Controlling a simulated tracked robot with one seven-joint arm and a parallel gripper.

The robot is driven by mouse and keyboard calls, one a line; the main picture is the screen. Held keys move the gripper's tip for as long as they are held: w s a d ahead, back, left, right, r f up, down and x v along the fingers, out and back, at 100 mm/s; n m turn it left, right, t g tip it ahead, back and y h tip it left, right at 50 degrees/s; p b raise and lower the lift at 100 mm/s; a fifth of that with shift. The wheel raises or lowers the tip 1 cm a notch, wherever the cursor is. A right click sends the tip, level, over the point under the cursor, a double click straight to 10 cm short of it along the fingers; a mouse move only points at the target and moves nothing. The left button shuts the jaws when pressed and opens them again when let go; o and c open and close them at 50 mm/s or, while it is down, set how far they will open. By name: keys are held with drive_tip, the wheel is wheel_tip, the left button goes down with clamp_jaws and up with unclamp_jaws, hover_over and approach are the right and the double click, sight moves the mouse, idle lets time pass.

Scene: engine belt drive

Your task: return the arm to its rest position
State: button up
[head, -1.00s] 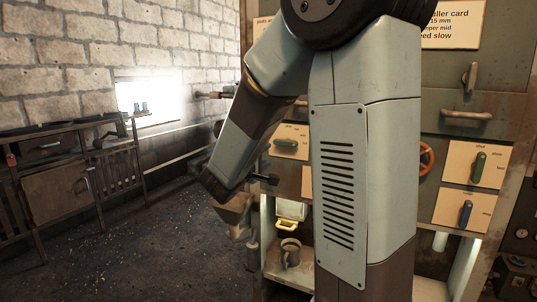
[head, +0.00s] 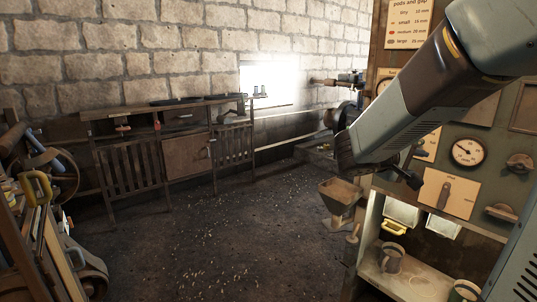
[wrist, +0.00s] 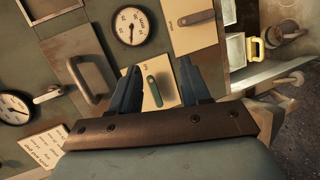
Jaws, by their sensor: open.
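My arm (head: 440,85) reaches in from the upper right of the head view, in front of the machine panel, and ends in a dark part at the left. I cannot make out my gripper's fingers in the head view. In the wrist view my gripper (wrist: 158,70) shows two blue fingers spread apart with nothing between them. The panel lies beyond the fingers, with a green lever (wrist: 153,90) on a cream plate seen in the gap. I cannot tell how far the fingers are from the panel.
The panel carries a gauge (head: 467,152) and levers. A shelf below holds a grey mug (head: 390,258). A hopper (head: 340,197) stands left of it. A workbench (head: 187,157) lines the brick wall. A cluttered rack (head: 40,220) stands at the left.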

drive_tip(key=s+a+f+m+g+y, duration=0.1)
drive_tip(key=s+m+g+y, duration=0.15)
drive_tip(key=s, duration=0.35)
drive_tip(key=s+a+f+m+g+y, duration=0.1)
drive_tip(key=s+a+f+y, duration=0.15)
drive_tip(key=s, duration=0.25)
drive_tip(key=s+a+r+t+y, duration=0.2)
drive_tip(key=s+a+t+y, duration=0.1)
drive_tip(key=s+a+y, duration=0.3)
drive_tip(key=a+y, duration=0.2)
drive_tip(key=a, duration=0.1)
drive_tip(key=shift+r+m, duration=0.1)
drive_tip(key=shift+m, duration=0.15)
